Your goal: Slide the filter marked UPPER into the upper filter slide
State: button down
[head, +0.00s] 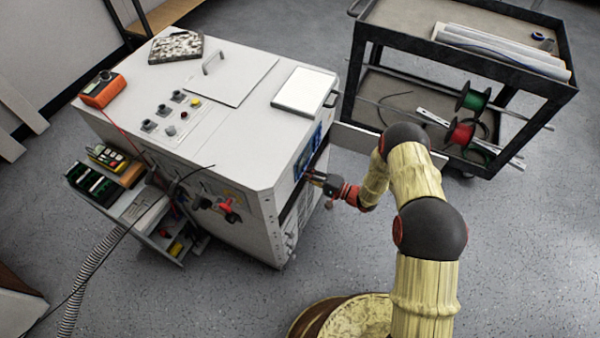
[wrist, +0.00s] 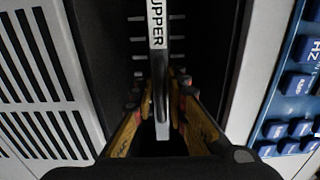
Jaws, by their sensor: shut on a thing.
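The filter marked UPPER (wrist: 158,65) shows edge-on in the wrist view, as a narrow strip with a white label and a grey lower end. My gripper (wrist: 160,95) is shut on this filter, one yellowish finger on each side near its grey end. The far part of the filter runs up out of the wrist view, into or in front of a dark bay (wrist: 205,50) with short ledges on both sides. I cannot tell which ledge is the upper filter slide, or how deep the filter sits. In the head view my gripper (head: 318,180) is at the cabinet's right side, and the filter is not clear there.
The white cabinet (head: 165,105) stands left of my arm. A vented panel (wrist: 40,80) and a blue keypad (wrist: 295,95) flank the bay. A cart (head: 455,55) with cable spools stands at the back right. Floor between cart and arm is partly clear.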

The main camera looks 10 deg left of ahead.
jog(key=shift+x, duration=0.8)
jog(key=c, duration=1.7)
grip_release()
jog(key=shift+p+v, duration=0.3)
jog(key=shift+v, duration=2.2)
jog(key=v, duration=1.2)
jog(key=shift+r, duration=0.1)
